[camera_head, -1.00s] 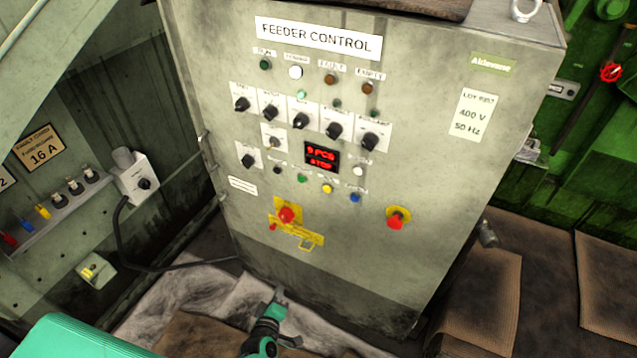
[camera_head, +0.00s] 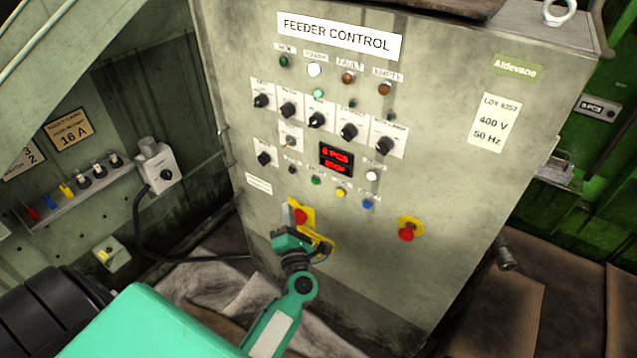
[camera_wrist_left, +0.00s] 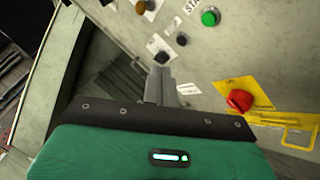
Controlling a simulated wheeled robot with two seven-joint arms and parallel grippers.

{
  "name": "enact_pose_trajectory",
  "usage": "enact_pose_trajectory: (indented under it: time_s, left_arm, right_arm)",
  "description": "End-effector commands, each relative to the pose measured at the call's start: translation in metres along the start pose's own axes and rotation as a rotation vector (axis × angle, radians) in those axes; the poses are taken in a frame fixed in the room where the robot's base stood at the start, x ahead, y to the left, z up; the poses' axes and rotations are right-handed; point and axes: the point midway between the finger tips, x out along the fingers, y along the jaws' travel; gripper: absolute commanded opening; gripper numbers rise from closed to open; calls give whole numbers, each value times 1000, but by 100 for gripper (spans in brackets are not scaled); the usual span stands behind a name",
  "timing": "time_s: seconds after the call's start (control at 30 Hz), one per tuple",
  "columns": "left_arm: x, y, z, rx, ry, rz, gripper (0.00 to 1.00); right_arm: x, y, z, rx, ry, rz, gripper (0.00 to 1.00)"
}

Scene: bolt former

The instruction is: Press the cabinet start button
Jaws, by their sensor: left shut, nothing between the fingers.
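The feeder control cabinet (camera_head: 440,150) stands in front of me with its panel facing me. The green button (camera_head: 316,180) is in the lower button row, under the red display (camera_head: 336,159). In the left wrist view the green button (camera_wrist_left: 210,18) is at the upper right, beside a label partly reading "STA". My left gripper (camera_head: 287,212) is shut and empty, below and left of the green button, in front of the panel. Its closed fingers (camera_wrist_left: 160,85) point up in the wrist view, apart from the green button. My right gripper is not in view.
A red switch on a yellow plate (camera_head: 301,217) is close to my left gripper; it also shows in the wrist view (camera_wrist_left: 239,100). A red mushroom button (camera_head: 407,232) is to the right. Black (camera_head: 292,170), yellow (camera_head: 341,192) and blue (camera_head: 367,203) buttons flank the green one.

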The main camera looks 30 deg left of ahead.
Motion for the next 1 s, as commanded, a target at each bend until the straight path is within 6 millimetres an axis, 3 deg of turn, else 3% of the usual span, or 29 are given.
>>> enact_pose_trajectory:
  time_s: [0.27,0.5,0.8,1.0]
  left_arm:
    - [4,-4,3,2,-2,-1,0]
    - [26,-20,19,2,-3,0,0]
    - [52,-40,38,3,-2,-1,0]
    - [60,-45,44,3,-3,-1,0]
  right_arm:
    - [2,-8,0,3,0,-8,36]
    - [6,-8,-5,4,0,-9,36]
    - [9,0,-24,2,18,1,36]
    - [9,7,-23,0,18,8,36]
